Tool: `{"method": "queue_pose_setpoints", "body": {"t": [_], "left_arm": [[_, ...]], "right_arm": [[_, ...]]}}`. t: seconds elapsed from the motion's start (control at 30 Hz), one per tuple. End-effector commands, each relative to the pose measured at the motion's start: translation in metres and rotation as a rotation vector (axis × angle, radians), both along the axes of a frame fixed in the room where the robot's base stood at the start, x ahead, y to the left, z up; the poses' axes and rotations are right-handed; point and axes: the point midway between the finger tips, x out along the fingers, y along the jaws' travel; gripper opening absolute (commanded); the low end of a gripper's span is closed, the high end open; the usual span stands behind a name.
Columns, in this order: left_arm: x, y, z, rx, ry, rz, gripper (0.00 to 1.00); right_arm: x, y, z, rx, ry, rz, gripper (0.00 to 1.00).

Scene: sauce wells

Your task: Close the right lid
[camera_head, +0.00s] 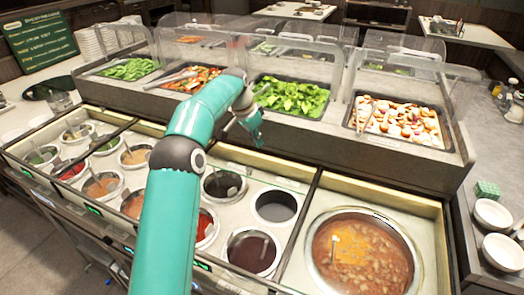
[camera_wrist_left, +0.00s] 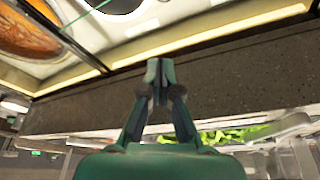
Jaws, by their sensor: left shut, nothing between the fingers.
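My left gripper (camera_head: 255,128) is above the back edge of the sauce wells, in front of the salad tray. In the left wrist view its fingertips (camera_wrist_left: 158,72) are together with nothing between them. The right well holds a large round pot of brown soup (camera_head: 362,255) and is uncovered. The soup also shows in the left wrist view (camera_wrist_left: 25,35), at the upper left. Clear covers stand over the food trays, and the rightmost clear cover (camera_head: 400,80) is over the right tray. I cannot tell for certain which part is the right lid. My right gripper is out of view.
My left arm hides some sauce pots. A dark sauce pot (camera_head: 252,252) and a grey pot (camera_head: 275,207) stand left of the soup. The dark stone ledge (camera_head: 300,150) runs behind the wells. White bowls (camera_head: 502,252) stand at the far right.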

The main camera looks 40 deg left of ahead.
Motion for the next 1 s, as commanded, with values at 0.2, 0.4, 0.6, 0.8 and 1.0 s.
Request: {"method": "queue_pose_setpoints", "body": {"t": [0.2,0.4,0.6,0.8,1.0], "left_arm": [[-0.001,0.005,-0.019,-0.002,0.004,0.012,0.00],[0.009,0.005,-0.055,-0.004,0.007,0.017,0.00],[0.022,0.004,-0.096,-0.003,0.007,0.018,0.00],[0.000,0.008,-0.092,-0.001,0.002,0.020,0.00],[-0.014,0.011,-0.091,-0.001,0.002,0.021,0.00]], "right_arm": [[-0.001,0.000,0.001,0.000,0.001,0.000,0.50],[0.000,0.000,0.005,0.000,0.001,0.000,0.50],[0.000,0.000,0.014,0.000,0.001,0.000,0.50],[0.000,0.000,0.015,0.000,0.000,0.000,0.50],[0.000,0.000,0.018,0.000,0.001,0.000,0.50]]}}
